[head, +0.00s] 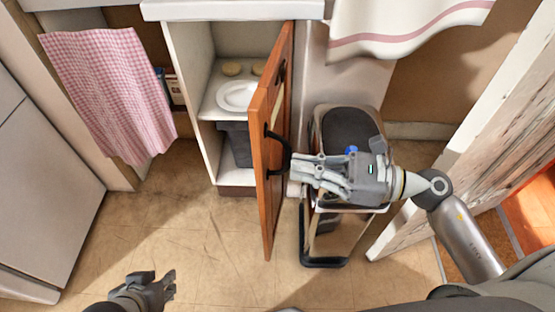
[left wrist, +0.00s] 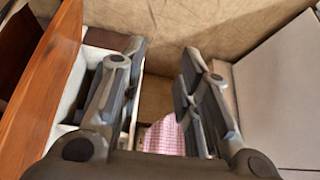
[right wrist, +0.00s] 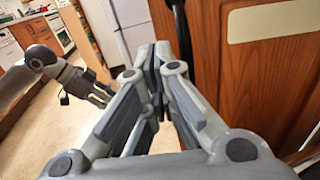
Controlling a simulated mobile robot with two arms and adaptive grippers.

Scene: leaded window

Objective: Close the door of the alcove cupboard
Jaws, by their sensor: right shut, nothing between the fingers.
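The alcove cupboard (head: 205,90) is white, and its wooden door (head: 263,205) stands wide open, swung out toward me. A black curved handle (head: 285,146) is on the door's right-hand face. My right gripper (head: 298,169) is shut and empty, with its fingertips at the handle; whether they touch it I cannot tell. In the right wrist view, the shut fingers (right wrist: 157,62) are close to the handle and the door (right wrist: 255,75). My left gripper (head: 167,283) is open and empty, low over the floor left of the door. The left wrist view shows its spread fingers (left wrist: 163,60).
A white plate (head: 237,96) lies on the cupboard shelf, with a dark bin (head: 238,143) below. A pedal bin (head: 348,125) stands right of the door, under my right arm. A pink checked cloth (head: 112,95) hangs at left. The floor left of the door is clear.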

